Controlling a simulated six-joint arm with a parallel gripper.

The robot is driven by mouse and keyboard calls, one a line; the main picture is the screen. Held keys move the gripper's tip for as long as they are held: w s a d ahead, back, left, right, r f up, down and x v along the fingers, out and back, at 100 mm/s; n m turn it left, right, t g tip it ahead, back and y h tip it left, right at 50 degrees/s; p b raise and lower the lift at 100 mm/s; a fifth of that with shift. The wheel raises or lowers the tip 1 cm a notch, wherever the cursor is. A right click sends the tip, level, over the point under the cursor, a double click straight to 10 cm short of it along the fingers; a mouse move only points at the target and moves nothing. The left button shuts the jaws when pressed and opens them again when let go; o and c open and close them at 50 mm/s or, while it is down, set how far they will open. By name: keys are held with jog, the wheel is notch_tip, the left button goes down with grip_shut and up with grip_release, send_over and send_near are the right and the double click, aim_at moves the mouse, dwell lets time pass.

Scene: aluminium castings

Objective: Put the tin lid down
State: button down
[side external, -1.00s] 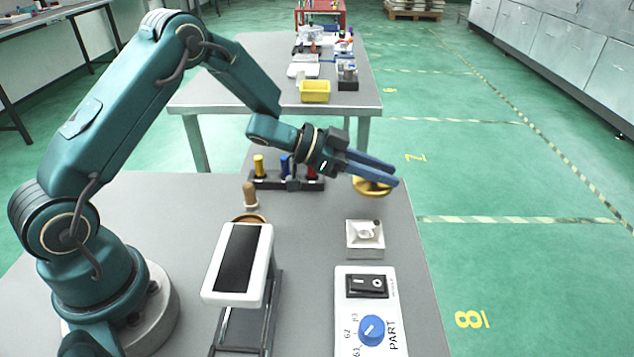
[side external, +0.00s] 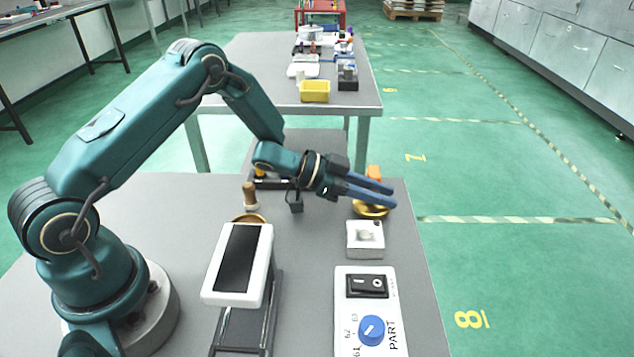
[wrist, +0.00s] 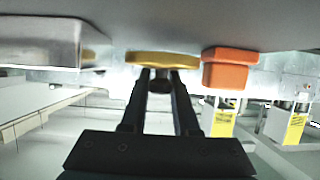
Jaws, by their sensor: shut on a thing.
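The gold-coloured round tin lid (side external: 370,211) is low over the right part of the grey table, below my fingers. My gripper (side external: 392,195) is shut on the lid's small dark knob. In the wrist view the lid (wrist: 160,59) shows edge-on beyond my fingertips (wrist: 159,75), close to the grey table surface. I cannot tell whether its underside touches the table. An orange block (side external: 374,172) stands just behind the lid in the side view and close beside it at right in the wrist view (wrist: 227,75).
A pale square block with a hollow (side external: 365,240) sits just in front of the lid. A switch panel with a blue knob (side external: 371,330) and a white-framed dark display (side external: 239,260) are nearer. A wooden-handled item (side external: 250,196) and a dark rack (side external: 268,183) stand left.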

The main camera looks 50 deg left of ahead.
jog(key=shift+f, duration=0.25)
jog(key=c, duration=0.7)
grip_release()
jog(key=shift+o, duration=0.2)
